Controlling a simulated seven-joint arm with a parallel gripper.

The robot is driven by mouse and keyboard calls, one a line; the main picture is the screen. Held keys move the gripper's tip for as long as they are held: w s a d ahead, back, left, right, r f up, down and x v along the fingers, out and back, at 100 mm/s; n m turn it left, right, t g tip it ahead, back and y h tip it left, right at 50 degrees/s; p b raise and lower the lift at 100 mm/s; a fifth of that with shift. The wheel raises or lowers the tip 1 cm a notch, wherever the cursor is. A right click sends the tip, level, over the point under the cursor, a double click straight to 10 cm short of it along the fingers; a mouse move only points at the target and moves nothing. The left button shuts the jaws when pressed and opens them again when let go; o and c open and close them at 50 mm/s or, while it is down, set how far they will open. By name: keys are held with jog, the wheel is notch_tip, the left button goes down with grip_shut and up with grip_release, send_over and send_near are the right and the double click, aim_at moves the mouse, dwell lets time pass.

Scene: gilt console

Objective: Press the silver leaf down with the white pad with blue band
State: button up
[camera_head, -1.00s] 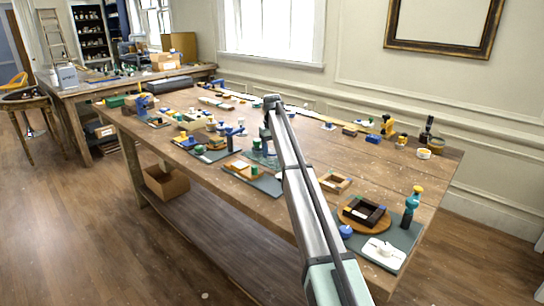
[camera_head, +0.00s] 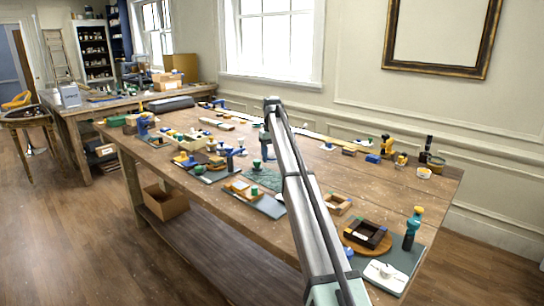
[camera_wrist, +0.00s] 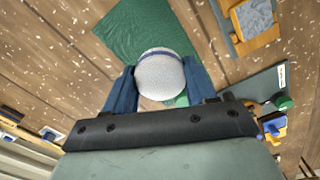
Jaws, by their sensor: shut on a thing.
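My gripper (camera_wrist: 161,84) is shut on the white pad with blue band (camera_wrist: 160,76), a rounded white piece with a thin blue rim, held between two blue fingers. Below it lies a dark green mat (camera_wrist: 140,28) on the table; the pad is drawn over the mat's near part. A grey mottled square, which looks like the silver leaf (camera_wrist: 256,18), lies on a tan block at the upper right of the wrist view. In the head view my gripper (camera_head: 266,150) hangs above the green mat (camera_head: 262,180); the pad is too small to make out surely there.
A grey board (camera_wrist: 262,84) with a green knob lies right of the pad. In the head view a dark square frame (camera_head: 366,235) and a teal bottle (camera_head: 412,230) stand near the front right. Several small tools and blocks crowd the table's left side.

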jog(key=shift+s+a+r, duration=0.15)
jog(key=shift+s+a, duration=1.3)
jog(key=shift+a, duration=0.45)
jog(key=shift+s+a+r, duration=0.1)
jog(key=shift+s+a, duration=1.35)
jog(key=shift+a, duration=0.4)
jog(key=shift+s+a+r, duration=0.15)
jog(key=shift+s+a, duration=1.3)
jog(key=shift+a, duration=0.45)
jog(key=shift+f, duration=0.1)
